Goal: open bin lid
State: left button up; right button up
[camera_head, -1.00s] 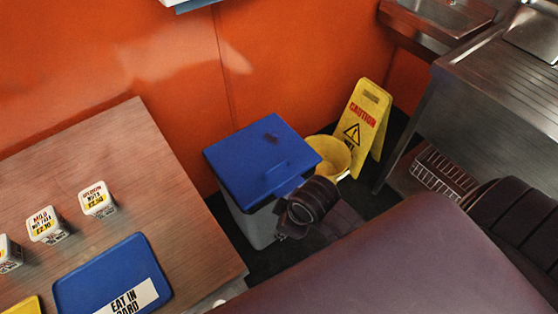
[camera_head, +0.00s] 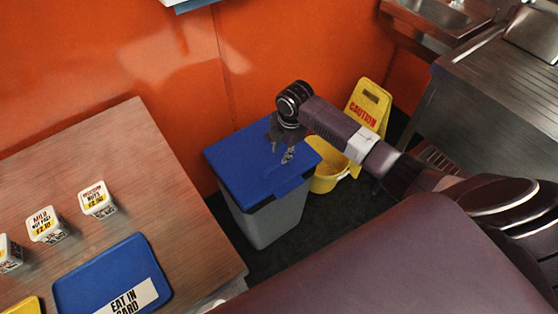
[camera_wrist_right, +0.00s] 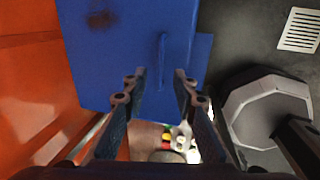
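The bin (camera_head: 265,222) stands on the floor against the orange wall, with a grey body and a blue lid (camera_head: 228,170). The lid lies flat and closed on it. In the right wrist view the lid (camera_wrist_right: 115,55) fills the upper middle, with a dark stain and a slim raised blue handle (camera_wrist_right: 162,62). My right gripper (camera_head: 281,158) is over the lid, pointing down, and hides part of the lid and the handle in the head view. Its fingers (camera_wrist_right: 160,80) are apart with nothing between them, below the handle in the wrist picture. My left gripper is not in view.
A yellow bucket (camera_head: 327,175) and a yellow caution sign (camera_head: 369,103) stand right of the bin. A metal sink counter (camera_head: 490,95) is at right.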

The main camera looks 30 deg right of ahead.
aim_at(278, 164)
jog(key=f, duration=0.4)
jog(key=w+f, duration=0.1)
jog(key=f, duration=0.1)
jog(key=shift+w+a+f, duration=0.1)
jog(key=shift+f, duration=0.15)
jog(key=shift+c, duration=0.4)
grip_shut()
